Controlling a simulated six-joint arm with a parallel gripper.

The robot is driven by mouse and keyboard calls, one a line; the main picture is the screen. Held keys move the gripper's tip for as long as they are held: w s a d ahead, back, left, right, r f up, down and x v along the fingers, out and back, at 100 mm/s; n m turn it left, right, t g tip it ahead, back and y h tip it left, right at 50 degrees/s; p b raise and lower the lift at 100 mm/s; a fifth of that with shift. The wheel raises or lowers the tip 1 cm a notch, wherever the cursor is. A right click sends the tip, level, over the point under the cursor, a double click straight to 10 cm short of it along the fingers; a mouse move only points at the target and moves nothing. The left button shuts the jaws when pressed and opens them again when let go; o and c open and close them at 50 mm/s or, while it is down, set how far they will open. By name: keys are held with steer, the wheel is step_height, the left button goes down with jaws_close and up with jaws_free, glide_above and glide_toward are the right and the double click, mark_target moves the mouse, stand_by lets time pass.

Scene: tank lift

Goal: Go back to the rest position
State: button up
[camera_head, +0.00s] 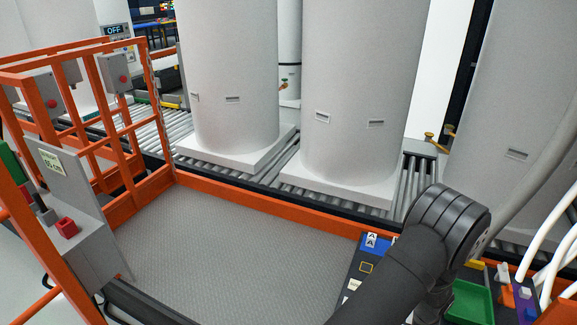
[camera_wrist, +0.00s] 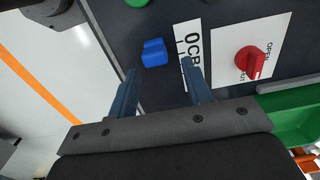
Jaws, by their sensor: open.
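My gripper (camera_wrist: 160,68) shows in the wrist view with its two fingers apart and nothing between them. A dark panel (camera_wrist: 220,20) lies beyond the fingertips. It bears a blue knob (camera_wrist: 154,52) just past the gap, a white label with partly hidden lettering beside the right finger, and a red knob (camera_wrist: 250,60) on a white plate reading "OPEN" farther right. I cannot tell whether a finger touches the panel. In the head view my dark arm reaches in at the lower right, and the gripper is hidden.
An orange-railed lift platform (camera_head: 230,262) with a bare grey floor fills the lower middle. Tall white tanks (camera_head: 362,90) stand on roller conveyors behind it. A grey control box with a red button (camera_head: 67,228) is at left. A green tray (camera_head: 470,303) and white hoses are at right.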

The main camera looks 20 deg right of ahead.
step_height(320, 180, up, 19)
step_height(320, 180, down, 9)
steer(key=shift+f, duration=0.15)
stand_by(0.4)
steer(key=shift+w, duration=0.1)
stand_by(3.1)
